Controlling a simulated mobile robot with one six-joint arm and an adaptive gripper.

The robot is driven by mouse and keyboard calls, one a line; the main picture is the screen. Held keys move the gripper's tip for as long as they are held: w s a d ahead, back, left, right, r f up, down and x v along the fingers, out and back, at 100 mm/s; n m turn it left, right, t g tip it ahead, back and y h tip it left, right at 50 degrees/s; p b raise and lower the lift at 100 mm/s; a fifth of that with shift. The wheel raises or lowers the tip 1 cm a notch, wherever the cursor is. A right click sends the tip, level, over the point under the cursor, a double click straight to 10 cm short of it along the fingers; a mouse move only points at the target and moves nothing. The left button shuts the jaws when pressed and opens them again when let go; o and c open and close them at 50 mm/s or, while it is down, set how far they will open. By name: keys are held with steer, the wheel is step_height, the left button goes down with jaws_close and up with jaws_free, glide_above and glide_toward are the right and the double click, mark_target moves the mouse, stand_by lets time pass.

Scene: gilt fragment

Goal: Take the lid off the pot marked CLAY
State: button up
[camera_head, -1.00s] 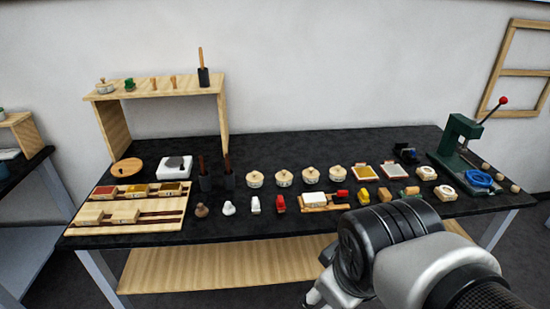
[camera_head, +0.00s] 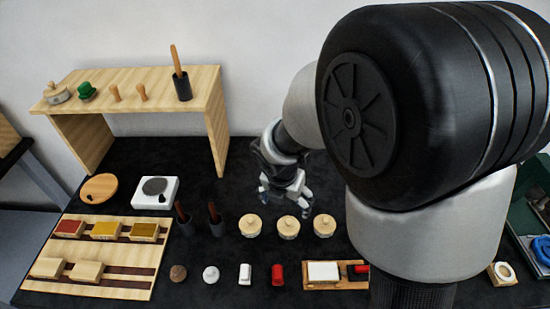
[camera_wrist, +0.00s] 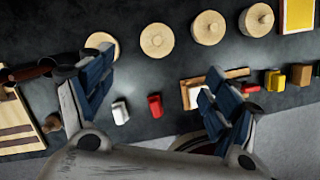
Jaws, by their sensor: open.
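Several round lidded pots stand in a row on the black table; in the head view I see the left one (camera_head: 250,226), the middle one (camera_head: 288,228) and the right one (camera_head: 324,226). Their lids are pale wood with small knobs. I cannot read any marking, so I cannot tell which is CLAY. The wrist view shows the row from above, including a pot lid (camera_wrist: 157,40) near the middle and another lid (camera_wrist: 208,27) to its right. My gripper (camera_head: 284,197) is open and empty, above and behind the row; its spread fingers show in the wrist view (camera_wrist: 155,82).
Dark holders (camera_head: 217,226) with handles stand just left of the row. Small white and red items (camera_head: 277,274) lie in front. My arm hides the table's right part.

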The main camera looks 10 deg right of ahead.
steer(key=b, duration=0.5)
glide_above(289, 221)
steer(key=s, duration=0.2)
steer(key=f, duration=1)
steer(key=shift+w+a+f, duration=0.15)
steer(key=shift+a+f, duration=0.2)
steer(key=shift+b+x, duration=2.1)
steer(key=shift+x, duration=1.15)
steer(key=shift+w+a, duration=0.15)
steer(key=shift+r, duration=0.1)
steer(key=shift+c, duration=0.2)
steer(key=c, duration=0.9)
